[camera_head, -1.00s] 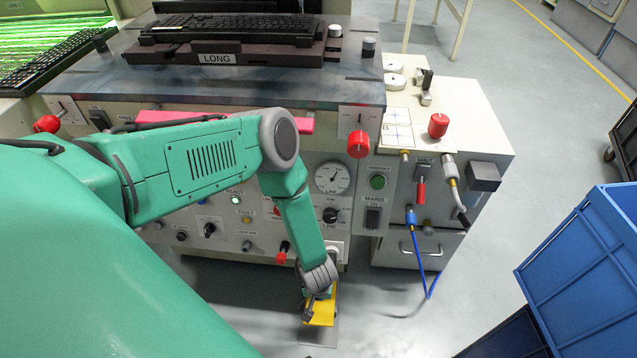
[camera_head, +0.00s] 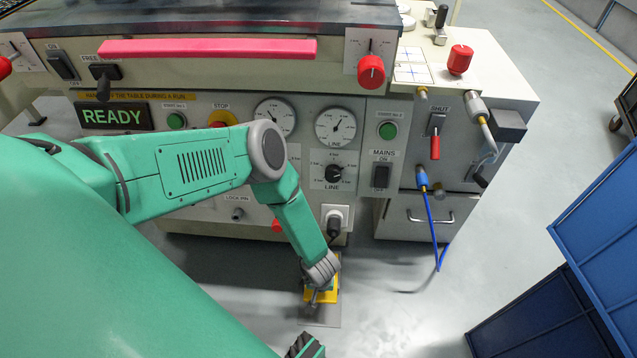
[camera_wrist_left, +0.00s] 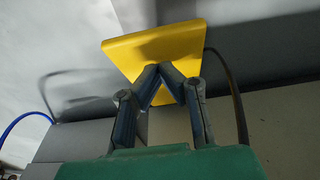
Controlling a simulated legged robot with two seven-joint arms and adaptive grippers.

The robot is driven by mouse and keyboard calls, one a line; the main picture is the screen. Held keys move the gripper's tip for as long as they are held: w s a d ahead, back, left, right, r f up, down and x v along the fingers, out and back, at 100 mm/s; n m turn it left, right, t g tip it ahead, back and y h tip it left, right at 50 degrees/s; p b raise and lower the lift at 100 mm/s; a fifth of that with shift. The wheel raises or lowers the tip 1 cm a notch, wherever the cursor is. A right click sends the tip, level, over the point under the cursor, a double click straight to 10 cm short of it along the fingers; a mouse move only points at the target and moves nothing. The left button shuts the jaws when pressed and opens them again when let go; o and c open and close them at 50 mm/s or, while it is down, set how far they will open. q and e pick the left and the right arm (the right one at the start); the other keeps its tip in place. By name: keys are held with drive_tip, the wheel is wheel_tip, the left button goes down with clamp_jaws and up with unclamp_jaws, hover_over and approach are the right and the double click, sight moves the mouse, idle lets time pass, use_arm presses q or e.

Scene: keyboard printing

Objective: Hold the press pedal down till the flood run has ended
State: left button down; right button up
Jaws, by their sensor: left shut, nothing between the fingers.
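The yellow press pedal (camera_head: 331,294) is on the floor below the front of the press. My left gripper (camera_head: 316,297) reaches down to it and hides part of it. In the left wrist view the pedal's yellow plate (camera_wrist_left: 140,52) lies just beyond the fingers, and my left gripper (camera_wrist_left: 165,68) is shut with its tips over it, nothing between them. The tips look to be at the plate; I cannot tell how far it is pressed. The press display (camera_head: 113,117) reads READY in green.
A pink-red bar (camera_head: 208,49) runs along the press front. A blue hose (camera_head: 432,215) hangs to the right. Blue crates (camera_head: 600,225) stand at the right; floor between is clear.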

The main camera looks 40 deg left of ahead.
use_arm(q)
drive_tip(key=shift+s+d+f, duration=0.15)
drive_tip(key=shift+d+f, duration=0.15)
drive_tip(key=shift+f, duration=0.2)
drive_tip(key=shift+a, duration=0.15)
